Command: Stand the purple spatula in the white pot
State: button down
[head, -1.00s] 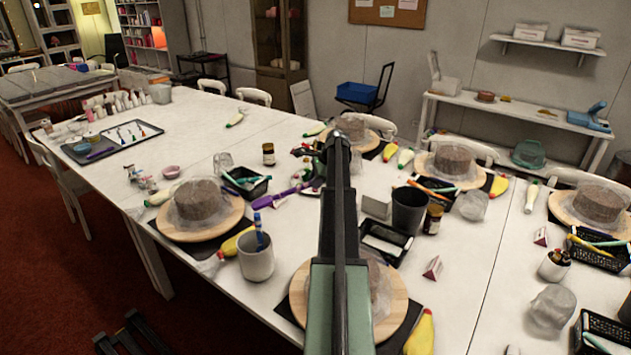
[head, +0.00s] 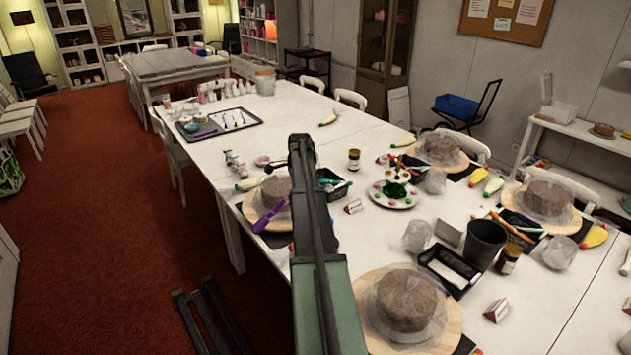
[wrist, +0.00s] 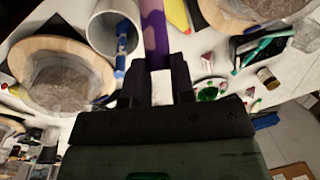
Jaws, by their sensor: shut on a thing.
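The purple spatula (head: 268,215) shows left of my arm in the head view, in front of the left cake. In the wrist view, the purple spatula (wrist: 154,32) runs up from between the fingers of my gripper (wrist: 160,84), which is shut on it. The white pot (wrist: 103,38) is just left of the spatula in the wrist view, its opening visible, with a blue pen inside. The spatula appears beside the pot, not in it. In the head view my arm hides the pot and most of my gripper.
The left cake on its wooden turntable (head: 250,212) is close by. A nearer cake turntable (head: 450,327), a black tray (head: 428,262) and a dark cup (head: 485,243) stand to the right. The table (head: 330,140) has clear room towards the back.

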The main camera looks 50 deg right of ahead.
jog(key=s+a+r+g+h+p, duration=0.2)
jog(key=s+r+g+h+p, duration=0.5)
jog(key=r, duration=0.7)
notch_tip(320, 180, down, 16)
jog(key=s+b, duration=0.1)
jog(key=b, duration=1.5)
jog(key=shift+a+r+m, duration=0.15)
jog(key=shift+r+m, duration=0.1)
jog(key=shift+m, duration=0.15)
jog(key=shift+s, duration=0.1)
jog(key=c, duration=0.9)
grip_release()
jog(key=shift+r, duration=0.15)
